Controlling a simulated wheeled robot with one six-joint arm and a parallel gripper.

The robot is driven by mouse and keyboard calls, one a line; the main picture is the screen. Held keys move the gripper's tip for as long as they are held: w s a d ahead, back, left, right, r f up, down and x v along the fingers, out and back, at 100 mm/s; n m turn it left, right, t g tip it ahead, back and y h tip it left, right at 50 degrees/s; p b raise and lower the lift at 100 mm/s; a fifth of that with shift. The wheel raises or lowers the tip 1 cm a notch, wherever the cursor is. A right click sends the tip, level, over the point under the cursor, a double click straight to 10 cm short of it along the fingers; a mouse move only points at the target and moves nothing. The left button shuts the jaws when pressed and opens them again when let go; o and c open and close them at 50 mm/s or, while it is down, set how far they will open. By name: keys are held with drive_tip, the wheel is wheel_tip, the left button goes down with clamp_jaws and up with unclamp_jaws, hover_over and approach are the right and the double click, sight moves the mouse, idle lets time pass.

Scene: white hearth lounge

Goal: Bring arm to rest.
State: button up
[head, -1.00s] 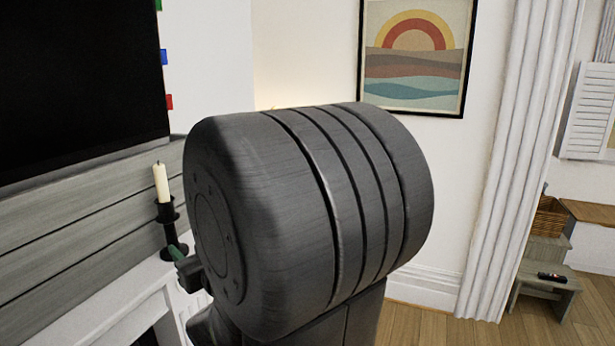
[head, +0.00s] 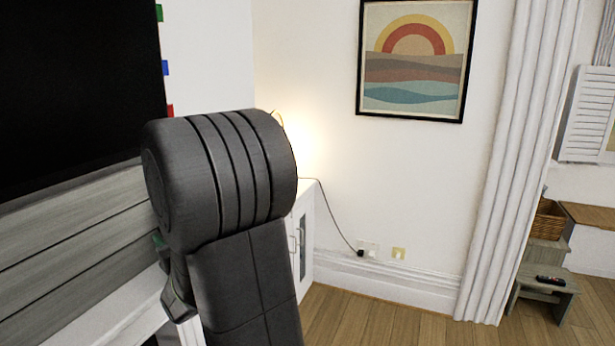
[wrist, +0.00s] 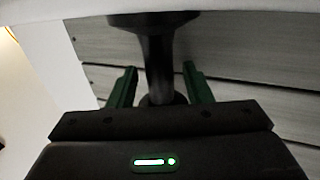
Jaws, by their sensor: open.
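My gripper (wrist: 159,76) is open in the wrist view, with its two green fingers apart. The black candle holder (wrist: 154,45) shows between and beyond the fingers, with a gap seen on each side. I cannot tell how deep its stem lies between them. In the head view my dark arm fills the lower left and middle, folded at a large rounded joint. Only a bit of green of the gripper shows at the arm's left edge. The candle and its holder are hidden there behind my arm.
A white mantel (head: 105,312) and grey plank wall (head: 75,225) are close on the left, under a black screen (head: 75,85). A white cabinet (head: 304,235) with a glowing lamp stands behind my arm. Wooden floor (head: 375,322) is clear at the right, before a small step stool (head: 545,290).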

wheel_tip(320, 180, up, 6)
drive_tip(key=shift+s+d+r+b, duration=0.1)
drive_tip(key=shift+d+r+b, duration=0.1)
drive_tip(key=shift+b, duration=0.25)
drive_tip(key=shift+d+r, duration=0.1)
drive_tip(key=shift+r, duration=0.15)
drive_tip(key=shift+s+d, duration=0.15)
drive_tip(key=shift+d, duration=0.1)
